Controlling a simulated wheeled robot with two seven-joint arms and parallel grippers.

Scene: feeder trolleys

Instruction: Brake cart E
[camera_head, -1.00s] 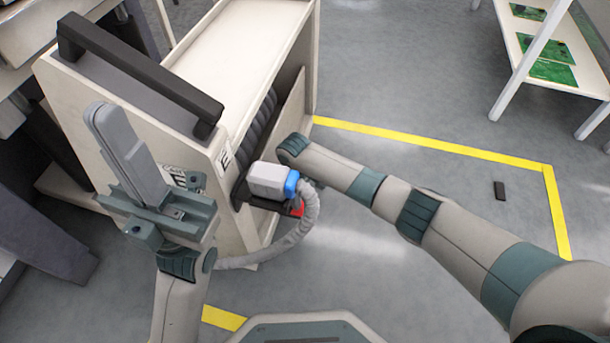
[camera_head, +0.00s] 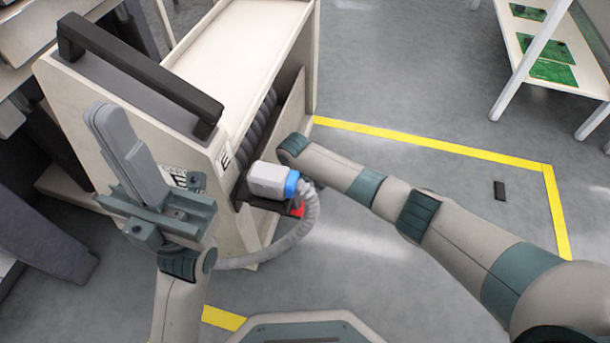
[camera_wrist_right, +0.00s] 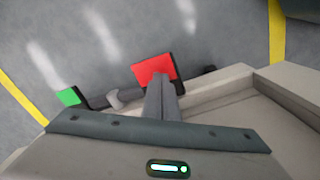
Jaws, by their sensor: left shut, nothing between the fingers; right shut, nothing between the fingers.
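Cart E (camera_head: 245,50) is a cream trolley with a black handle (camera_head: 140,72) and an "E" label (camera_head: 225,157). A red pedal (camera_wrist_right: 150,66) and a green pedal (camera_wrist_right: 68,97) sit on a dark bar low on the cart in the right wrist view. A bit of red (camera_head: 298,210) shows in the head view. My right gripper (camera_wrist_right: 160,80) is shut and empty, its tips over the red pedal's near edge; I cannot tell if they touch. In the head view its fingers are hidden. My left gripper (camera_head: 104,114) is shut and empty, raised before the cart's end panel.
A grey-white connector with a blue ring (camera_head: 272,181) and a grey hose (camera_head: 300,232) is at the cart's side. Yellow tape (camera_head: 430,143) marks the floor. A small black object (camera_head: 499,190) lies on open floor. A white rack (camera_head: 535,40) holds green boards.

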